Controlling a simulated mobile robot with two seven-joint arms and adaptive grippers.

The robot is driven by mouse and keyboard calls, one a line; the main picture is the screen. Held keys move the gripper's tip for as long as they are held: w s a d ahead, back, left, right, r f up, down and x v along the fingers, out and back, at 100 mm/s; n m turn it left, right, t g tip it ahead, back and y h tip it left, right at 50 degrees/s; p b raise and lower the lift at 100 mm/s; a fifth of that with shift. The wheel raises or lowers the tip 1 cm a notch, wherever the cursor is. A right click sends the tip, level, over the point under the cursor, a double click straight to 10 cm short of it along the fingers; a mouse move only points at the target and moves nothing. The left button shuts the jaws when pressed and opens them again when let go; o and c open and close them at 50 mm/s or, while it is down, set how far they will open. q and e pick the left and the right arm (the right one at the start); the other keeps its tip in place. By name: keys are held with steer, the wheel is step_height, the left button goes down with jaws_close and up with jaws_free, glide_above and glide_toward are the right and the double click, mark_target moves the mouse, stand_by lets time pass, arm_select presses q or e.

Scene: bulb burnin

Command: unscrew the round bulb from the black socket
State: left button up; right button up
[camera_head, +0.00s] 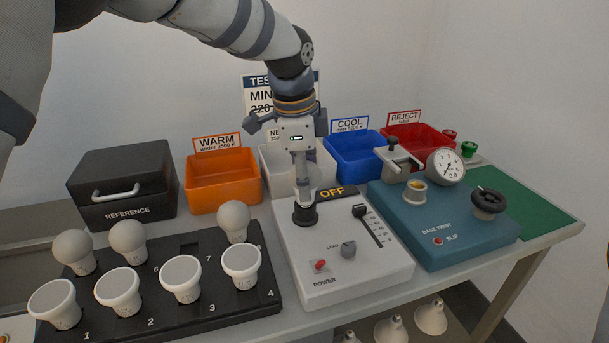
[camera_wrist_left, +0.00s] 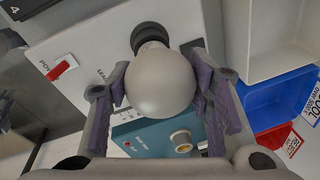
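The round bulb (camera_wrist_left: 160,84) is pale and matte, with its neck at the black socket (camera_wrist_left: 148,36) in the left wrist view. In the head view the black socket (camera_head: 305,214) stands on the white power box, and the bulb (camera_head: 314,179) is mostly hidden behind a finger. My left gripper (camera_head: 304,183) points down over the socket. In the left wrist view its fingers (camera_wrist_left: 160,80) lie on both sides of the globe and appear to touch it. Whether the bulb's base is still in the thread cannot be told. My right gripper is not in view.
The white power box (camera_head: 345,265) has a slider, a knob and an OFF display. A black rack (camera_head: 215,316) with several bulbs is at left, a teal twist gauge box (camera_head: 440,225) at right. Orange (camera_head: 225,192), white, blue (camera_head: 357,157) and red bins stand behind.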

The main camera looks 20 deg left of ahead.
arm_select(q)
steer(key=n+y, duration=0.1)
steer(key=n, duration=0.7)
steer(key=shift+n+y, duration=0.3)
steer(key=shift+n, duration=0.1)
steer(key=n, duration=0.2)
steer(key=shift+f+n, duration=0.1)
steer(key=shift+n, duration=0.3)
steer(key=n, duration=0.2)
steer(key=n+g+b, duration=0.1)
steer(key=n, duration=0.2)
steer(key=n+y, duration=0.1)
steer(key=n, duration=0.2)
steer(key=shift+w+d+f+g+b, duration=0.1)
steer(key=shift+f+g+b, duration=0.15)
steer(key=shift+g+b, duration=0.1)
steer(key=n, duration=0.2)
steer(key=shift+r+n, duration=0.1)
steer(key=shift+n, duration=0.2)
steer(key=shift+r+n, duration=0.3)
steer(key=shift+n, duration=0.1)
steer(key=o, duration=1)
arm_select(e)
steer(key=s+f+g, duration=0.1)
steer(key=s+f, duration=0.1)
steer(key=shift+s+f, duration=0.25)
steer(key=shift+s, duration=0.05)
